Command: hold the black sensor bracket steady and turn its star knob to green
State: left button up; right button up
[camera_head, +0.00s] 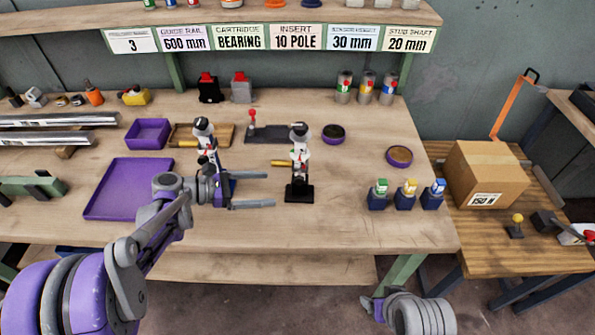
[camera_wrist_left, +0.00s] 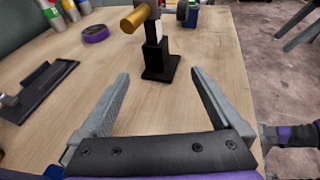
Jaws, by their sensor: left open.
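The black sensor bracket (camera_head: 299,191) stands upright on the bench, with a brass cylinder (camera_head: 282,163) sticking out to its left. Its upper part (camera_head: 299,150) shows black, white and a little red. I cannot make out the star knob or any green mark. My left gripper (camera_head: 270,189) is open and empty, its fingers pointing at the bracket from the left, with a small gap. In the left wrist view the bracket (camera_wrist_left: 159,58) stands just beyond and between the fingertips, its top cut off. Part of my right arm (camera_head: 420,313) shows at the bottom; its fingers are not clear.
A similar bracket with a blue base (camera_head: 230,187) stands behind my left gripper. A purple tray (camera_head: 101,203) lies at left. Three small blue-based bottles (camera_head: 404,201) stand to the right. Purple round dishes (camera_head: 334,133) lie behind. The bench front near the bracket is clear.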

aim_at(296, 193)
pick_arm(q)
jog(key=b+x, duration=0.1)
jog(key=x, duration=0.9)
jog(key=shift+a+b, duration=0.1)
jog(key=shift+b, duration=0.25)
pick_arm(e)
notch_tip(296, 193, down, 2)
pick_arm(q)
grip_shut()
dwell(0.9)
